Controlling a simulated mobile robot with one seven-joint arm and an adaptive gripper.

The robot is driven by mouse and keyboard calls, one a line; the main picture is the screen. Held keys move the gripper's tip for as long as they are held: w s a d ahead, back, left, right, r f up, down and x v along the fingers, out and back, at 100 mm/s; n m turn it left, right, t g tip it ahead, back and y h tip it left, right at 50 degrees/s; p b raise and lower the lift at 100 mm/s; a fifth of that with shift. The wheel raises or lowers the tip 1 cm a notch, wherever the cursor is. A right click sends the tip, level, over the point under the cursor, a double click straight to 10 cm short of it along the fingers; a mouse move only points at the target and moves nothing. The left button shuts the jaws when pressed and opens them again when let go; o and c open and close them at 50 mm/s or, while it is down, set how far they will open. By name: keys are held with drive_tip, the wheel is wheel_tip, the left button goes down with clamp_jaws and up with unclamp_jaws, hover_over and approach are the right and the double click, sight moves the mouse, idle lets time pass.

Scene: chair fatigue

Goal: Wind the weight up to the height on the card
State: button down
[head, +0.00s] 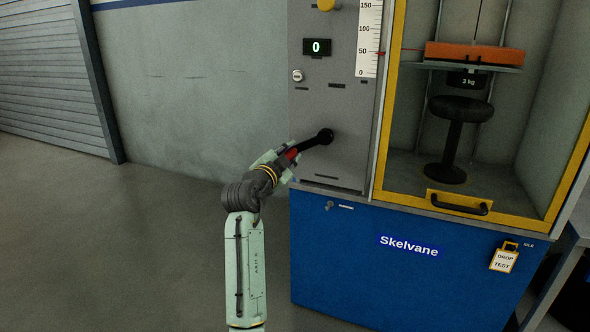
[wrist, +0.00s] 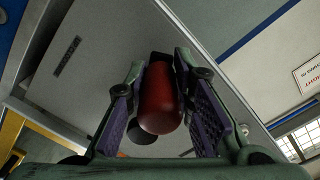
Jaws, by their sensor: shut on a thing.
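My gripper (head: 283,160) is shut on the red crank knob (wrist: 162,98) at the end of the black crank arm (head: 314,141) on the grey machine panel. The crank hub is to the right and slightly above the knob in the head view. The orange weight (head: 472,53) hangs in the yellow-framed cabinet with a "3 kg" label below it, above a black stool (head: 457,125). A white height scale (head: 369,40) shows 0 to 150, with a red pointer a little below the 50 mark.
A small display (head: 317,47) reads 0. A yellow knob (head: 326,5) and a round silver lock or button (head: 298,76) are on the panel. The cabinet door has a black handle (head: 462,205) at its bottom. The floor to the left is clear.

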drive_tip(key=shift+a+r+m+b, duration=0.3)
drive_tip(key=shift+a+r+m, duration=0.2)
drive_tip(key=shift+a+r, duration=0.25)
drive_tip(key=shift+w, duration=0.1)
drive_tip(key=c, duration=1.4)
unclamp_jaws()
drive_tip(key=shift+d, duration=0.1)
drive_tip(key=shift+o, duration=0.2)
drive_tip(key=shift+d+f, duration=0.1)
drive_tip(key=shift+d, duration=0.1)
drive_tip(key=shift+s, duration=0.25)
drive_tip(key=v, duration=1.1)
drive_tip(key=shift+s, duration=0.3)
